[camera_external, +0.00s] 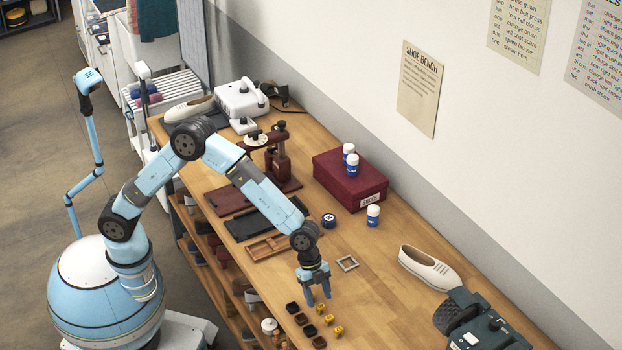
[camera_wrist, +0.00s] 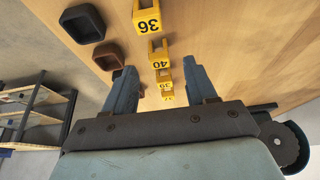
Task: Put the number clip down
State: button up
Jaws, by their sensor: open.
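Several yellow number clips stand in a row on the wooden bench. In the wrist view, clip 36 (camera_wrist: 147,17) is nearest the top, then clip 40 (camera_wrist: 158,52), with smaller-looking clips (camera_wrist: 164,76) beyond, their digits hard to read. In the external view, yellow clips (camera_external: 329,320) show just below and right of my gripper (camera_external: 318,299). My gripper points down near the bench's front edge, open; its fingers (camera_wrist: 162,72) show apart in the wrist view, either side of the far clips' line of sight. I see no clip gripped; I cannot tell whether one lies between the fingertips.
Dark square cups (camera_external: 301,319) line the front edge beside the clips. A white shoe (camera_external: 429,267), a dark machine (camera_external: 480,325) and a maroon box (camera_external: 345,182) flank free bench.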

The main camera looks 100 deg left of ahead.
aim_at(321, 306)
jog(key=x, duration=0.4)
jog(key=shift+w+d+f, duration=0.1)
jog(key=shift+f, duration=0.1)
jog(key=shift+c, duration=0.2)
grip_shut()
jog(key=shift+r, duration=0.1)
